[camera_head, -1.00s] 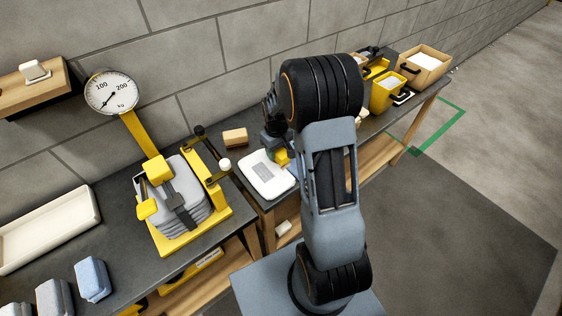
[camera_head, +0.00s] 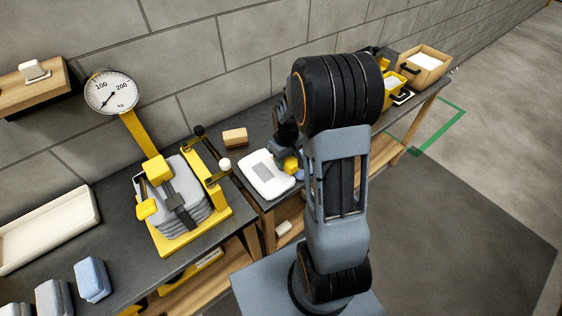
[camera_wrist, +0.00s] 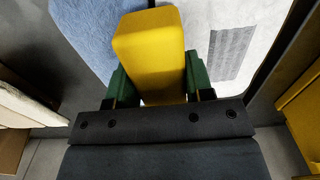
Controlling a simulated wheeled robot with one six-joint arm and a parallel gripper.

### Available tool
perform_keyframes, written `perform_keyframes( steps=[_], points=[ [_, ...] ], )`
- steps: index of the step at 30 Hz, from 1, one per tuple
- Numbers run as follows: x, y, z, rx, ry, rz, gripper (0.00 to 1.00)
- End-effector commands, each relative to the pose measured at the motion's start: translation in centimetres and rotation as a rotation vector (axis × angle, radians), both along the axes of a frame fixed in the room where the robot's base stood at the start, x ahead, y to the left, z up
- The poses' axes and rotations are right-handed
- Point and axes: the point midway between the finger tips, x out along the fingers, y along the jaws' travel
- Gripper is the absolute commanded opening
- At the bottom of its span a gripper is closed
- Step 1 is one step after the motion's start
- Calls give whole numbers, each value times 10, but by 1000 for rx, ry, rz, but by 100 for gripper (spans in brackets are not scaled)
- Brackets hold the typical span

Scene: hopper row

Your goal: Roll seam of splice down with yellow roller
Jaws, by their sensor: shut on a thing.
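My gripper (camera_wrist: 158,82) is shut on the yellow roller (camera_wrist: 150,50), which stands out between its two green fingers in the wrist view. A white piece (camera_wrist: 275,22) with a grey textured patch (camera_wrist: 232,52) lies to the right of the roller. A blue piece (camera_wrist: 88,38) shows to its left. In the head view the yellow roller (camera_head: 291,164) is at the right edge of the white piece (camera_head: 253,170), partly hidden by my arm. I cannot tell whether the roller touches the surface below.
A yellow scale (camera_head: 165,246) with a dial (camera_head: 110,92) and stacked grey pieces stands left of the white piece. A tan block (camera_head: 235,136) lies behind it. Yellow and tan bins (camera_head: 424,62) stand at the bench's far end. A cream tray (camera_head: 45,236) is at left.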

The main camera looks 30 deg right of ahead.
Motion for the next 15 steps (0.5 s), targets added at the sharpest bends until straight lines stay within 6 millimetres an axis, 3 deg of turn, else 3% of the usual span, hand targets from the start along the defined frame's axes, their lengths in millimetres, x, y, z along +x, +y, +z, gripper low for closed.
perform_keyframes(
  steps=[15],
  points=[
    [-7, -1, -1, 1, 5, 0, 19]
  ],
)
